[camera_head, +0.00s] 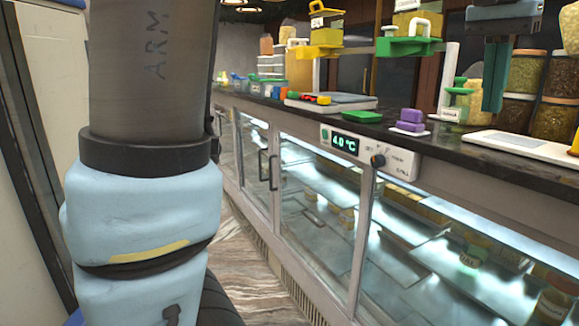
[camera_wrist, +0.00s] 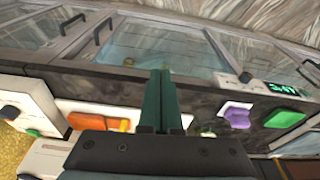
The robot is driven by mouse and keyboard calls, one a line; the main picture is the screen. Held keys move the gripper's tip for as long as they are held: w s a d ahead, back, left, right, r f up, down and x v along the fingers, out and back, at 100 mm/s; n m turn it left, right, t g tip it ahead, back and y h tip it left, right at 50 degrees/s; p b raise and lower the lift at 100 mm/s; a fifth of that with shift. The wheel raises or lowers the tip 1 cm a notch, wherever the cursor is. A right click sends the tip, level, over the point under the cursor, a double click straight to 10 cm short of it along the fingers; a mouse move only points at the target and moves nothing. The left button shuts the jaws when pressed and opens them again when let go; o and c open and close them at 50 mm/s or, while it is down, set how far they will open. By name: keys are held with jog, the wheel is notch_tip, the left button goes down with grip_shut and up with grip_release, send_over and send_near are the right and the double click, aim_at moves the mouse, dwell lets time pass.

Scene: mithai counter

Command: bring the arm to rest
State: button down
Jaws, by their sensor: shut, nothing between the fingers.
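My gripper (camera_head: 495,78) hangs at the upper right in the head view, above the dark counter. Its two teal fingers point down and hold nothing. In the wrist view the fingers (camera_wrist: 160,100) lie side by side, shut, over the counter's edge and the glass front. My thick grey and pale blue arm links fill the left of the head view. The middle of the arm is out of the head view.
The dark counter (camera_head: 455,138) runs above glass-doored cabinets (camera_head: 318,180). Purple blocks (camera_head: 411,118), a green piece (camera_head: 361,117) and a white board (camera_head: 525,145) lie on it. Stacked jars (camera_head: 556,118) stand close to my gripper. Floor (camera_head: 245,262) shows beside the cabinets.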

jog(key=w+a+f+n, duration=0.5)
jog(key=w+a+f, duration=0.7)
jog(key=a+f, duration=0.4)
jog(key=s+a+f+n, duration=0.2)
jog(key=a+f, duration=0.5)
jog(key=a, duration=0.3)
jog(key=s+a+f+n+y, duration=0.1)
jog(key=s+a+f+n, duration=0.1)
jog(key=a+f, duration=0.5)
jog(key=a+n, duration=0.1)
jog(key=a, duration=0.2)
jog(key=shift+s+a+y, duration=0.15)
jog(key=shift+s+y, duration=0.15)
